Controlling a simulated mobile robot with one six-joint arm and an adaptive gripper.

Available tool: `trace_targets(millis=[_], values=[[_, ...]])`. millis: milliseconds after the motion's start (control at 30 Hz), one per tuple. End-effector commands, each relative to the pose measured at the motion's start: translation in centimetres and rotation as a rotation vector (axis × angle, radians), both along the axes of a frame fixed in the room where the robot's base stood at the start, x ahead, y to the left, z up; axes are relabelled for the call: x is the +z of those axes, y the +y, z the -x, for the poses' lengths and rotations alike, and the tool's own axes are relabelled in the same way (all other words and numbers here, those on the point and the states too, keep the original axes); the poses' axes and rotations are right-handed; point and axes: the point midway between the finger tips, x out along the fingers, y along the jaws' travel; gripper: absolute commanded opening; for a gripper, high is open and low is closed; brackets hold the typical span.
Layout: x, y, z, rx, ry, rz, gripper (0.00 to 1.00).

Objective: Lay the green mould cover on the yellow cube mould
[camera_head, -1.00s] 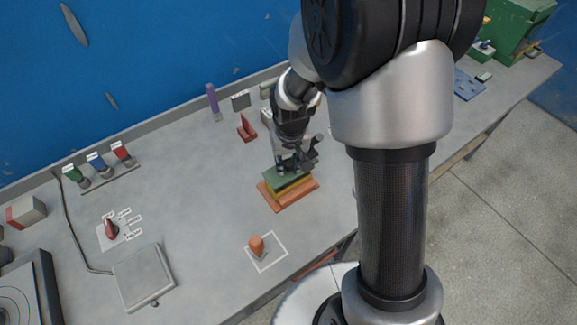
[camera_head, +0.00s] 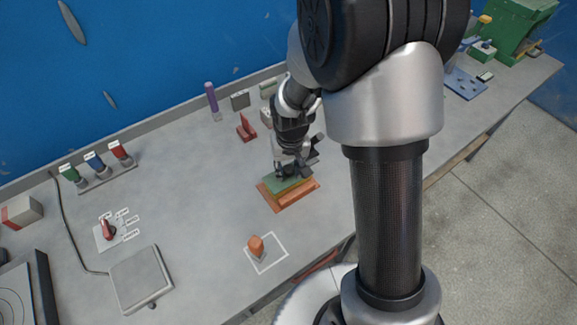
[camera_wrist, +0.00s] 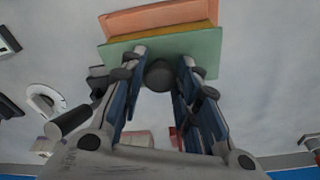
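The green mould cover (camera_head: 289,185) is a flat plate with a dark round knob. It lies over the yellow cube mould (camera_head: 297,191), whose edge shows as a strip above an orange base (camera_head: 286,203). In the wrist view the cover (camera_wrist: 205,50) is nearest, with the yellow mould (camera_wrist: 165,39) and the base (camera_wrist: 160,18) beyond. The cover looks level and resting on the mould, but its far contact is hidden. My gripper (camera_wrist: 163,60) is around the knob, its fingers apart, with a small gap seen on each side.
A red object (camera_head: 246,128) stands behind the mould, near a purple bottle (camera_head: 212,101). An orange-topped piece (camera_head: 256,246) stands in a white outlined square in front. A grey scale (camera_head: 141,280) is at left. Bare bench lies between them.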

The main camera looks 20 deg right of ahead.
Motion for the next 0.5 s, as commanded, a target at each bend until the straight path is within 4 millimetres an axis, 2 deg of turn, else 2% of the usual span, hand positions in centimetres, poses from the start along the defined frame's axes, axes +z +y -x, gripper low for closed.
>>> trace_targets(millis=[167,500], values=[[0.02,0.00,-0.01,0.000,0.000,0.000,0.44],[0.21,0.00,-0.02,0.000,0.000,0.000,0.44]])
